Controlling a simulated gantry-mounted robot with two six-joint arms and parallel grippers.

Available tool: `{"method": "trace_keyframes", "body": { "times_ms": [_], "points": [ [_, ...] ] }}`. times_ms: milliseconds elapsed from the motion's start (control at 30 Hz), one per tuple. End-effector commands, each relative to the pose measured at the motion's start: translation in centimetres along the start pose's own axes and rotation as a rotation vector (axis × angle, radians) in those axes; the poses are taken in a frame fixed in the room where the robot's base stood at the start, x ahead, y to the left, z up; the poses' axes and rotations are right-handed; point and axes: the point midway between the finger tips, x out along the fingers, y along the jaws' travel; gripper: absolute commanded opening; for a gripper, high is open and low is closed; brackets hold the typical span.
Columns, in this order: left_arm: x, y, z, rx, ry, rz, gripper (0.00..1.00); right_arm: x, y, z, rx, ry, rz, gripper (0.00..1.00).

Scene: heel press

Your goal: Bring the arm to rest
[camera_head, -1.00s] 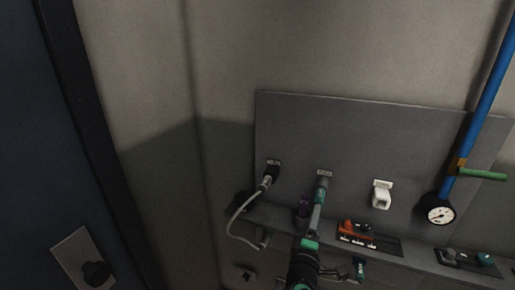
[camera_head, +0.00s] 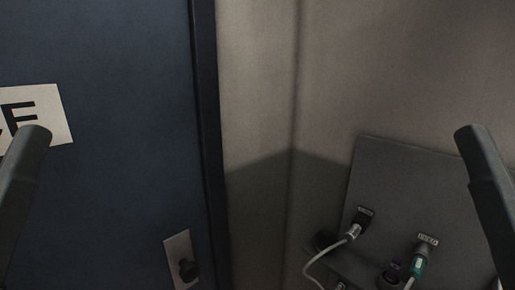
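Two dark rounded arm links, which look like mine, rise into the head view, one at the left edge and one at the right edge. Neither gripper shows, so I cannot see whether they are open or shut. A grey panel (camera_head: 400,190) stands on the wall at the lower right. A silver plug (camera_head: 353,232) with a pale cable sits at a dark socket in it. A teal-and-grey connector (camera_head: 418,265) is at the labelled port to its right.
A dark blue door (camera_head: 120,120) fills the left, with a white sign (camera_head: 50,100) and a dark knob (camera_head: 188,269) on a metal plate. The wall between door and panel is bare.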

Motion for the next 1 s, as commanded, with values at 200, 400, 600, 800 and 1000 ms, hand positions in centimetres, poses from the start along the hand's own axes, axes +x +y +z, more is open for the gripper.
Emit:
{"method": "trace_keyframes", "body": {
  "times_ms": [200, 400, 600, 800, 1000],
  "points": [
    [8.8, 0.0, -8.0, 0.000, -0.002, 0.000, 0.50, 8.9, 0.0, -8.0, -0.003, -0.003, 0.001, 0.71],
    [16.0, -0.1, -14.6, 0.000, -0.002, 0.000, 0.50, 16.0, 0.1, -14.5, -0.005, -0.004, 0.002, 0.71],
    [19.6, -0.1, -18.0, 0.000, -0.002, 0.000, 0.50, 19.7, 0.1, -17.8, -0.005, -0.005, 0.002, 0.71],
    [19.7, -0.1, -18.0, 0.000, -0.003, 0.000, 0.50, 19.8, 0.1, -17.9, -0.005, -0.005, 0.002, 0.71],
    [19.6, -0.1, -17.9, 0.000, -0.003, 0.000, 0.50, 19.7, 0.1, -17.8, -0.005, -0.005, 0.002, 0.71]
  ]
}}
